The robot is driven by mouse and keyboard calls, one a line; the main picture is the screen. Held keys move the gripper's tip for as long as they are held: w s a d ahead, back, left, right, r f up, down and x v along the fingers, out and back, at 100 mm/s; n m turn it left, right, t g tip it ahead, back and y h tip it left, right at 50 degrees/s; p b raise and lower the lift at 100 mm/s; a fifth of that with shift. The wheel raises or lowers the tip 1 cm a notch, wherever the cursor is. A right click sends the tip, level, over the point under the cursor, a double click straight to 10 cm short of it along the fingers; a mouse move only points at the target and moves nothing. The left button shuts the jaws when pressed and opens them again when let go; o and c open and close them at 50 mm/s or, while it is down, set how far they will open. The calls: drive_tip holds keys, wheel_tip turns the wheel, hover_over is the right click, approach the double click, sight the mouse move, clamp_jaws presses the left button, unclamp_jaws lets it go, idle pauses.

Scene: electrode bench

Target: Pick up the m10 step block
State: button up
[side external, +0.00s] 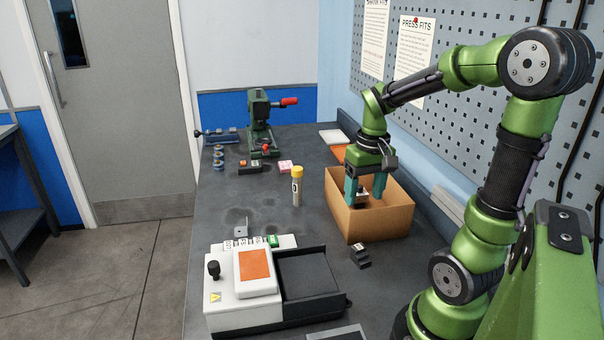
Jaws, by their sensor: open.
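My gripper (364,196) is open, pointing down inside the cardboard box (376,222), with its teal fingers apart. A small dark piece with a white label (363,193) shows between or just behind the fingers; I cannot tell whether they touch it. A dark stepped block with a white label (359,256) stands on the bench in front of the box, apart from the gripper. The labels are too small to read, so I cannot tell which is the m10 step block.
The box walls surround my fingers. A yellow-capped tube (297,186) stands left of the box. A white device with an orange screen (253,271) and a dark tray sits at the front. A green press (260,122) stands at the back. The bench's middle left (225,205) is mostly clear.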

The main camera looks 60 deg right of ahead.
drive_tip(key=n, duration=0.1)
hover_over(360, 248)
drive_tip(key=shift+g, duration=0.3)
drive_tip(key=f, duration=1.1)
drive_tip(key=shift+d, duration=0.2)
drive_tip(key=shift+s+a+f, duration=0.1)
drive_tip(key=shift+a+f, duration=0.05)
drive_tip(key=shift+f, duration=1.25)
drive_tip(key=shift+a+f, duration=0.1)
drive_tip(key=shift+f, duration=1.3)
drive_tip(key=c, duration=1.1)
clamp_jaws()
drive_tip(key=shift+r, duration=0.2)
